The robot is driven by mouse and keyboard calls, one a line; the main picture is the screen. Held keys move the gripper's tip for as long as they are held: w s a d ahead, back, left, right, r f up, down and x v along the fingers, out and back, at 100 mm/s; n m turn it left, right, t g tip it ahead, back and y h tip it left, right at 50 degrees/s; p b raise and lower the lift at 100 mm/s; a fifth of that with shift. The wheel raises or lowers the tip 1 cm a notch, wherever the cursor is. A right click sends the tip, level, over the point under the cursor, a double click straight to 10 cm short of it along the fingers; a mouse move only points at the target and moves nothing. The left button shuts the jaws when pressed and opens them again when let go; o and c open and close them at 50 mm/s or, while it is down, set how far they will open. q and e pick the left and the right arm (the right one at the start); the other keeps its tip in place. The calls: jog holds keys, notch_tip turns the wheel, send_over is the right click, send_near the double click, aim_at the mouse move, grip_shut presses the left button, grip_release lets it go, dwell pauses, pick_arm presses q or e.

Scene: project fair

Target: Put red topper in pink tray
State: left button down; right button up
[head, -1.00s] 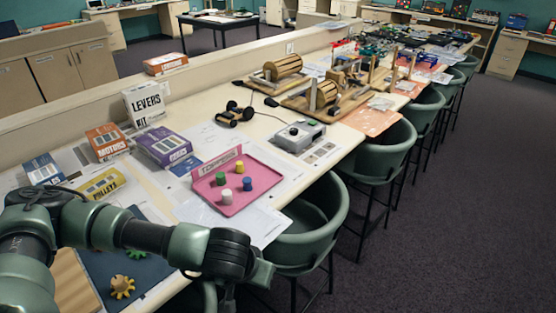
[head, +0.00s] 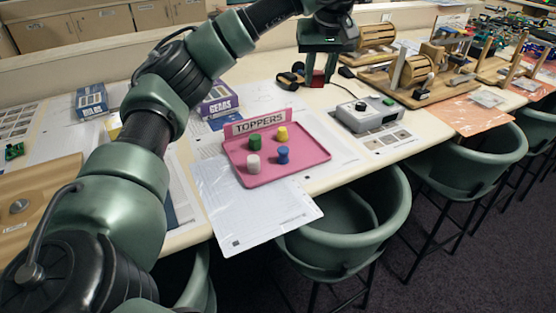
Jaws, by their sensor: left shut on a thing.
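The pink tray (head: 308,151) lies on the table in the middle of the head view, with a TOPPERS sign (head: 258,122) along its back edge. In it stand a green topper (head: 255,140), a yellow topper (head: 282,133), a white topper (head: 253,164) and a blue topper (head: 283,155). My left gripper (head: 318,76) points down beyond the tray's back right. It is shut on the red topper (head: 318,77), which shows as a small red patch between the fingers. Whether the topper touches the table I cannot tell. My right gripper is out of view.
A grey control box (head: 368,113) stands right of the tray. The purple GEARS box (head: 217,102) is behind the tray to the left. A small wheeled car (head: 290,76) is left of my gripper. Wooden machines (head: 415,75) stand farther right. Green chairs (head: 350,225) line the front edge.

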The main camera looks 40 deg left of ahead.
aim_at(309, 151)
pick_arm(q)
notch_tip(309, 151, down, 20)
jog(key=shift+a+r+p, duration=0.1)
jog(key=shift+r+p, duration=0.1)
jog(key=shift+p, duration=0.2)
jog(key=shift+f, duration=0.15)
jog(key=c, duration=1.1)
grip_release()
jog(key=v, duration=1.2)
jog(key=shift+w+r+b, duration=0.2)
jog(key=shift+r+b, duration=0.05)
jog(key=shift+b, duration=0.2)
